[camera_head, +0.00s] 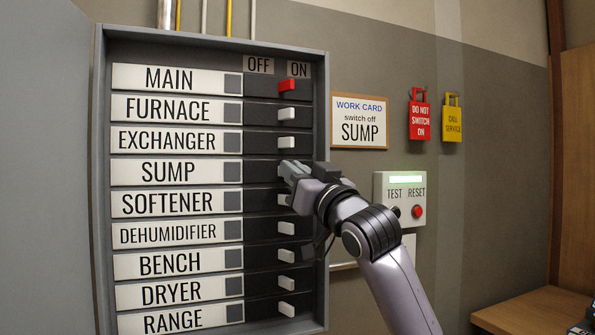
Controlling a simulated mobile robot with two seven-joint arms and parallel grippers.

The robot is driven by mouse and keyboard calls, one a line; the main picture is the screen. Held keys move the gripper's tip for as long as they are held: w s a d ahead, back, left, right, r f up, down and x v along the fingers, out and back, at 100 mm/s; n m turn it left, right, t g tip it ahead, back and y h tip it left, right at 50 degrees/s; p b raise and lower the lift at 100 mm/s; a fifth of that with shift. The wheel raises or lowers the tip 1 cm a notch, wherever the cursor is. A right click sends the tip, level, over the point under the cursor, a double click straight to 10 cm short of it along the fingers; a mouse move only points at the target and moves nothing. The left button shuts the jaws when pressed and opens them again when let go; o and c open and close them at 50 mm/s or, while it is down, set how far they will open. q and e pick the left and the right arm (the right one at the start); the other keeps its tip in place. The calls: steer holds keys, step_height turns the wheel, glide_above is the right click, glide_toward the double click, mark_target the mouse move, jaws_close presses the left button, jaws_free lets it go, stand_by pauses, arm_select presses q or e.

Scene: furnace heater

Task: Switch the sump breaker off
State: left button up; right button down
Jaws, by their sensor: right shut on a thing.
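The sump breaker (259,172) is the dark row beside the white SUMP label (168,172) in the open grey panel (103,130). My right gripper (284,170) reaches in from the right and is shut at this row, at the lever's place toward the ON side. Its fingers hide the sump lever, so I cannot see the lever's exact position. The other visible levers, such as the furnace lever (287,114), sit toward the ON side. The work card (360,121) reads "switch off SUMP". My left gripper is out of view.
The red main lever (294,84) and exchanger lever (286,142) are above; the softener lever (284,200) is close below, partly covered. Red (419,115) and yellow (452,118) tags and a test/reset box (418,190) are on the wall at right.

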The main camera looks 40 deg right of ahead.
steer(key=m+h, duration=0.1)
steer(key=h, duration=0.1)
steer(key=a+m+h, duration=0.1)
steer(key=shift+w+a+g+h, duration=0.1)
steer(key=shift+a+g+h, duration=0.05)
steer(key=shift+g+h, duration=0.2)
steer(key=m+h, duration=0.1)
steer(key=h, duration=0.1)
steer(key=a+m+g+h, duration=0.1)
steer(key=h, duration=0.1)
steer(key=m+g+h, duration=0.1)
steer(key=h, duration=0.1)
steer(key=shift+w+a+f, duration=0.1)
steer(key=shift+w+a, duration=0.1)
steer(key=shift+w, duration=0.05)
steer(key=shift+w+a+m+g+h, duration=0.15)
steer(key=shift+m+g+h, duration=0.3)
steer(key=shift+h, duration=0.3)
steer(key=shift+a+m+h, duration=0.1)
steer(key=shift+m+h, duration=0.25)
steer(key=shift+h, duration=0.15)
steer(key=shift+g+h, duration=0.3)
steer(key=shift+g, duration=0.1)
steer(key=c, duration=1.2)
jaws_free()
steer(key=shift+w, duration=0.1)
